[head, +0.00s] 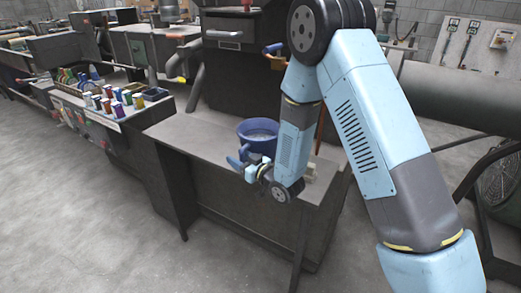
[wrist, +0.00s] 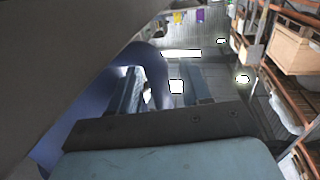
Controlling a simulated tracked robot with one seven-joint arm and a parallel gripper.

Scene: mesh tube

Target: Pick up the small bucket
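Part of the bucket is hidden behind my gripper and forearm. I cannot tell whether the fingers touch it or whether they are open or shut. In the wrist view, a blurred blue curved surface fills the left middle; I cannot tell for sure that it is the bucket.
A pale small object (head: 311,171) lies on the bench right of my wrist. A rack of colourful cans (head: 115,98) stands at the left. A dark machine (head: 232,70) rises behind the bench. The bench top left of the bucket is clear.

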